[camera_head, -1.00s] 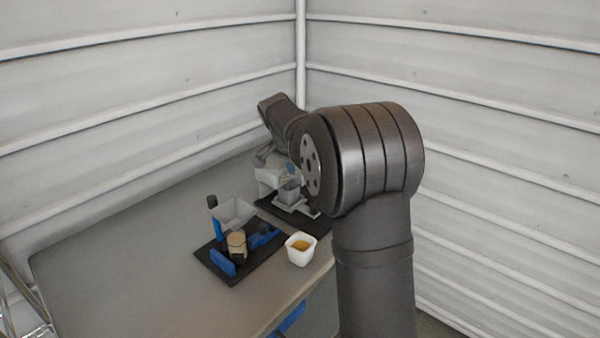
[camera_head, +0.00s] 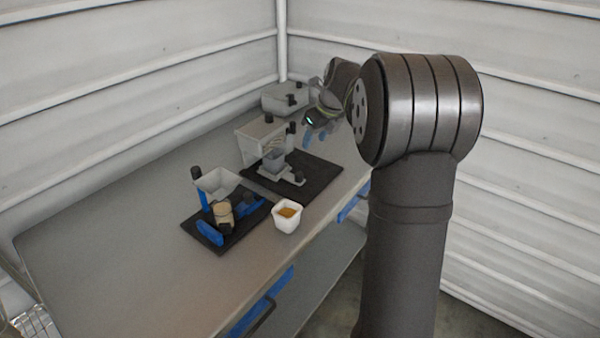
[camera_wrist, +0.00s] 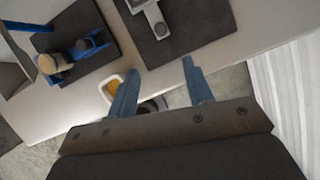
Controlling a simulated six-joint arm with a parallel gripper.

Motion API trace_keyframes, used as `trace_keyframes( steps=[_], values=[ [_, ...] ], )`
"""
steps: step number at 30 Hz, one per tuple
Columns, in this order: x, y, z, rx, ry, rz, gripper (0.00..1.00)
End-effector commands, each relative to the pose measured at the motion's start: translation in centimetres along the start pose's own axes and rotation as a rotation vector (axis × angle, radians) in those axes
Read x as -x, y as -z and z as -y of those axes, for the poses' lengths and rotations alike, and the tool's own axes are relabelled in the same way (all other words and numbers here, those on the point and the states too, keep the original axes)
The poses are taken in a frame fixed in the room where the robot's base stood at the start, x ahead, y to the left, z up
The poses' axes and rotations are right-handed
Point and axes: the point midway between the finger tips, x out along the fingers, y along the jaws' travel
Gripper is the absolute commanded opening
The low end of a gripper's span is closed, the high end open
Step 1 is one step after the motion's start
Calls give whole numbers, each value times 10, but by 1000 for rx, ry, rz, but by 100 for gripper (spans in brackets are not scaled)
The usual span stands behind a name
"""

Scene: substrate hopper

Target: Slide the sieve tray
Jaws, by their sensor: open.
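In the wrist view my gripper (camera_wrist: 160,90) is open and empty. There, part of the grey piece (camera_wrist: 152,15) shows at the top edge, beyond the fingertips.
Nearer are a black base (camera_head: 212,240) with a hopper (camera_head: 217,183) and beige cylinder (camera_head: 224,213), and a white cup (camera_head: 287,217) with orange-brown contents. The near left tabletop is clear.

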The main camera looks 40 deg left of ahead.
Motion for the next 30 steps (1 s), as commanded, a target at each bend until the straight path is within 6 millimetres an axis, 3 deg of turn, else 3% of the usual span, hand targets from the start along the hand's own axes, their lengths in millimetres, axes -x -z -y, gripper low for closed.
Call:
trace_keyframes(
  steps=[5,21,30],
  values=[
    [-13,1,0,-22,-4,3,47],
    [-126,1,0,-18,-4,1,47],
    [-167,0,0,-17,-1,3,47]
  ],
)
